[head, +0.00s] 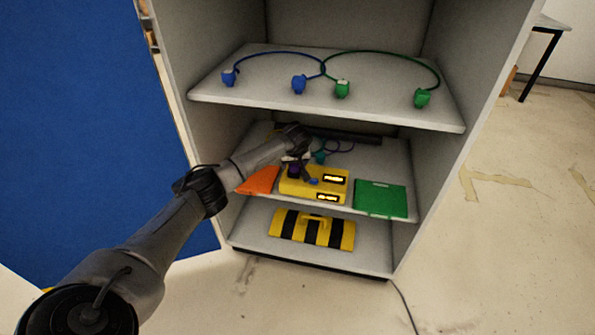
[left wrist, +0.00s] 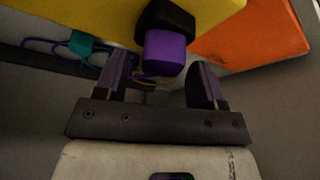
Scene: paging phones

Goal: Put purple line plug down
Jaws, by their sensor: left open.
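The purple line plug (left wrist: 165,52) sits at a black socket (left wrist: 168,18) on the yellow box in the left wrist view. In the head view the purple plug (head: 294,171) shows small beside the yellow box (head: 299,187) on the middle shelf. My left gripper (left wrist: 160,86) is open, with one finger on either side below the plug and visible gaps to it. It also shows in the head view (head: 298,163), reaching into the cabinet over the box. A teal plug (left wrist: 84,45) with a purple cord is at the left of the wrist view. My right gripper is not in view.
The top shelf (head: 235,95) holds blue plugs (head: 299,85) and green plugs (head: 342,89) on cords. An orange panel (head: 258,180) and a green panel (head: 380,199) flank the yellow box. A yellow-and-black striped case (head: 300,230) lies on the bottom shelf.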

